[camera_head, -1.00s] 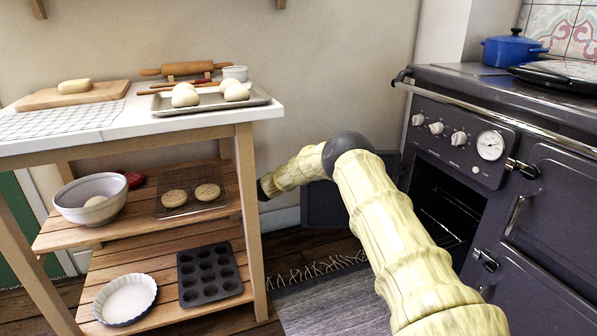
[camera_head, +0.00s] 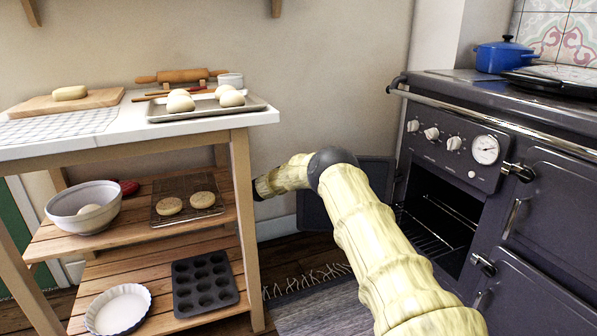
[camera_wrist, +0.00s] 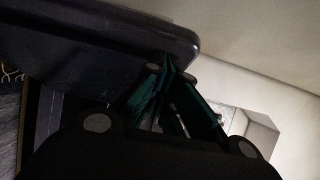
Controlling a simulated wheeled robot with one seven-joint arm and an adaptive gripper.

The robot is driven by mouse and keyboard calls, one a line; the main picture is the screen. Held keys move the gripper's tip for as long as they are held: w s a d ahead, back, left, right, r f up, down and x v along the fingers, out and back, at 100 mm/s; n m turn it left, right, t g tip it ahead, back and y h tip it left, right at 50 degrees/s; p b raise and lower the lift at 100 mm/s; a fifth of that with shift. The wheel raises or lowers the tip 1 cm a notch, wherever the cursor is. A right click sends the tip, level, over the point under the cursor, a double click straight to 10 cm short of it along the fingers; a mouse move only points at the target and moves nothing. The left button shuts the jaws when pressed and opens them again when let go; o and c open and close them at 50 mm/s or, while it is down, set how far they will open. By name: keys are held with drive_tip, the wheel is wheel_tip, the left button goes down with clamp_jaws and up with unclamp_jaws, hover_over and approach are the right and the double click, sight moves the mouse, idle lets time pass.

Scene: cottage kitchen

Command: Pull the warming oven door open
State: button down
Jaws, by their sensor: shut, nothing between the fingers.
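The warming oven door (camera_head: 377,174) is a dark panel swung wide open at the left of the range, partly hidden behind my arm in the head view. The oven cavity (camera_head: 437,215) shows open, with a wire rack inside. In the wrist view a dark panel with a rounded edge (camera_wrist: 105,38), which looks like the door, fills the upper left. My gripper (camera_wrist: 172,68) shows there with its green fingers together and empty, the tips close to that panel's edge. I cannot tell whether they touch it. In the head view the fingers cannot be made out.
A wooden kitchen cart (camera_head: 240,215) stands left of my forearm, close to its dark end. It carries a tray of dough (camera_head: 207,108), a bowl (camera_head: 85,207) and a muffin tin (camera_head: 204,284). A grey fringed rug (camera_head: 325,307) lies between cart and range (camera_head: 540,210).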

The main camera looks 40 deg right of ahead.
wheel_tip(320, 180, up, 10)
idle(0.5)
drive_tip(key=shift+s+f, duration=0.1)
drive_tip(key=shift+f, duration=0.05)
